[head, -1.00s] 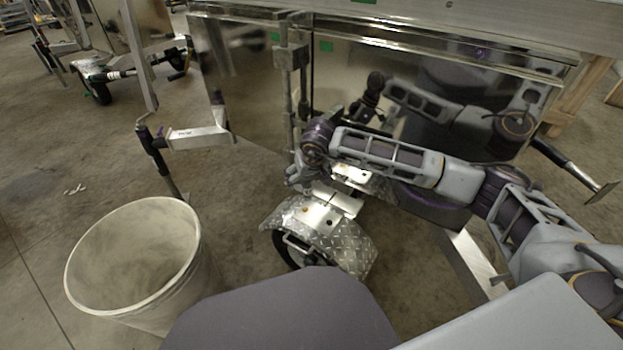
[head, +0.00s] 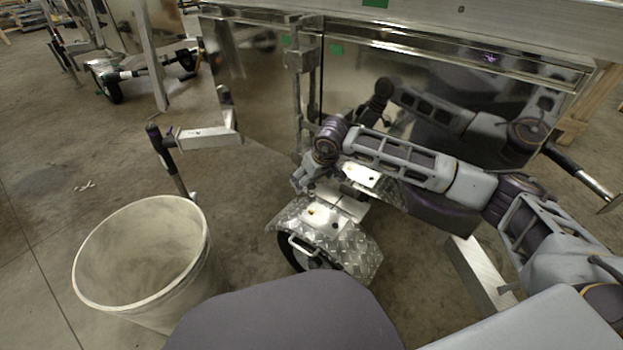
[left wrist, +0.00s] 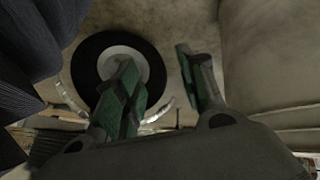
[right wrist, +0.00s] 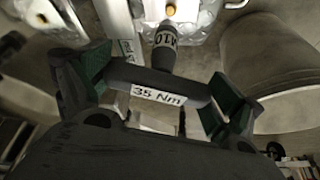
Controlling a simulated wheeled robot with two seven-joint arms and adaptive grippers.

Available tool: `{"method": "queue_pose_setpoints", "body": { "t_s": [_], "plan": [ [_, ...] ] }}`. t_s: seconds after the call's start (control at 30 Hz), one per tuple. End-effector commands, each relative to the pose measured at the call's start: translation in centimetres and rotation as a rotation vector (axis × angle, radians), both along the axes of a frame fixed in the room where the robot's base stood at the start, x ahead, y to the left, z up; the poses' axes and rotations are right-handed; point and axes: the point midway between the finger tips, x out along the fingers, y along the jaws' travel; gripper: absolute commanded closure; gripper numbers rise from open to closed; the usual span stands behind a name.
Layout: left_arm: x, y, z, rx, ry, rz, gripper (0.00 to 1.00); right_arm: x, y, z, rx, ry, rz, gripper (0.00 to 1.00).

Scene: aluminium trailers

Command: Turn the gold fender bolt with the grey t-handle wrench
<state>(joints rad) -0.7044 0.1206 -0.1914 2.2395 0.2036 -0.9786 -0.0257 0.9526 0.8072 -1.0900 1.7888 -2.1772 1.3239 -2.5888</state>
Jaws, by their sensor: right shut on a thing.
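The grey t-handle wrench (right wrist: 158,84) is held across my right gripper (right wrist: 158,92), one finger at each end of its bar, which carries a "35 Nm" label. Its shaft, marked "M10", points away toward the gold fender bolt (right wrist: 171,10). The bolt shows just beyond the shaft's end; I cannot tell whether they touch. In the head view the gold bolt (head: 311,212) sits on the diamond-plate fender (head: 350,243), with my right gripper (head: 302,182) behind it. My left gripper (left wrist: 165,88) is open and empty in the left wrist view; the head view does not show it.
A large pale bin (head: 145,255) stands left of the fender. The shiny trailer wall (head: 440,75) rises behind my right arm. A metal arm with a post (head: 205,137) juts out at left. A wheel (left wrist: 117,65) lies below my left gripper.

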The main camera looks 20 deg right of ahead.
Motion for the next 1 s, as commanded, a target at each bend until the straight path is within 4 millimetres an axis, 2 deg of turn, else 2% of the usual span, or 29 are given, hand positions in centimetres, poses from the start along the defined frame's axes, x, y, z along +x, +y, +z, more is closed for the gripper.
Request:
{"method": "queue_pose_setpoints", "body": {
  "t_s": [0.37, 1.0],
  "plan": [
    [0.4, -0.3, -0.2, -0.015, -0.016, 0.010, 0.60, 0.0, 0.0, 0.0, 0.000, -0.003, -0.001, 0.51],
    [0.0, -0.6, -3.0, -0.047, -0.036, 0.026, 0.60, 0.0, 0.0, -1.8, 0.000, -0.003, -0.001, 0.51]
  ]
}}
